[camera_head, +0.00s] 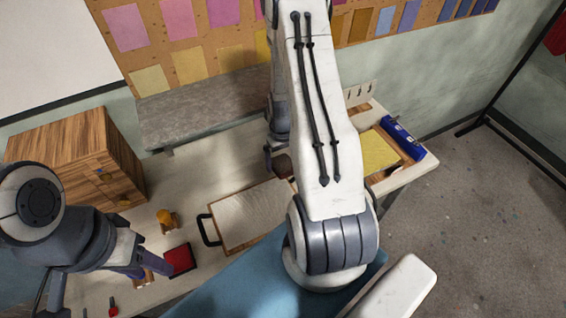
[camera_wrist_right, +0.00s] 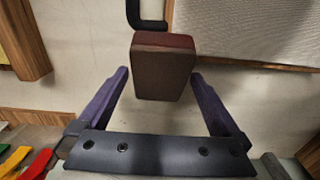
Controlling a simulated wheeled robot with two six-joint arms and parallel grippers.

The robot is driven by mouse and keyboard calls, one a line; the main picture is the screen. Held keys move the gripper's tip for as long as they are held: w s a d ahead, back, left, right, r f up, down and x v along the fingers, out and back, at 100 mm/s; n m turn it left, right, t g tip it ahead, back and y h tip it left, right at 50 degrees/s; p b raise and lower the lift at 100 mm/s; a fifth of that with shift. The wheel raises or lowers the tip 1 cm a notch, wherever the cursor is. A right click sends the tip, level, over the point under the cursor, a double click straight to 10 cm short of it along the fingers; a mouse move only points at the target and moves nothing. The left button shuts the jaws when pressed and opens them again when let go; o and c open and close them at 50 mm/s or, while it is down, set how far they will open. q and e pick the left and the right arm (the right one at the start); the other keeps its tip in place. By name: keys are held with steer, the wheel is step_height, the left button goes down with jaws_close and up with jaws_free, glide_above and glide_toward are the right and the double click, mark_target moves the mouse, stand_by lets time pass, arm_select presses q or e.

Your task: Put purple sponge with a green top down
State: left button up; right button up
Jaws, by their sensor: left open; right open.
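No sponge that is clearly purple with a green top shows. A block with a dark red upper face and a brown side (camera_wrist_right: 163,65) stands between the fingers of my right gripper (camera_wrist_right: 160,76) in the right wrist view. The fingers are open, with a gap on each side of the block. In the head view a dark brown block (camera_head: 282,166) shows beside my right arm, which hides most of that gripper. My left gripper (camera_head: 144,266) is open at the lower left, close to a red pad (camera_head: 180,259).
A framed screen (camera_head: 248,212) with a black handle lies mid-table. A wooden drawer box (camera_head: 80,160) stands at the left. An orange-topped jar (camera_head: 165,217) is near it. A yellow sheet (camera_head: 378,152) and a blue object (camera_head: 402,139) lie at the right.

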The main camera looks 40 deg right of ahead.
steer(key=shift+f, duration=0.85)
steer(key=shift+f, duration=0.25)
